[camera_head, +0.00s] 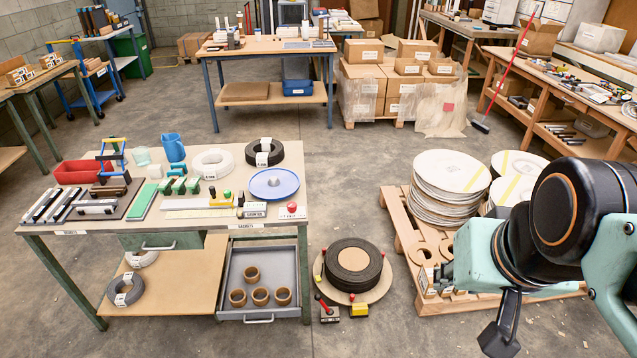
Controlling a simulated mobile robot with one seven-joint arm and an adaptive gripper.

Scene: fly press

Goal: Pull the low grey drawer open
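The low grey drawer (231,265) is under the right end of the left workbench, beside the lower shelf. Its top is uncovered and several brown rings (260,294) sit inside, near the front. A pale bar handle (258,320) is on its front face, close to the floor. Its front lies about level with the shelf's front edge. The bench top hides its rear, so I cannot tell how far out it is. My gripper (502,326) is at the lower right, well apart from the drawer. Its dark finger part shows, but its opening is unclear.
A green drawer (162,241) with its own handle hangs under the workbench top (200,220). A pallet (404,229) with round stacks is behind my arm.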

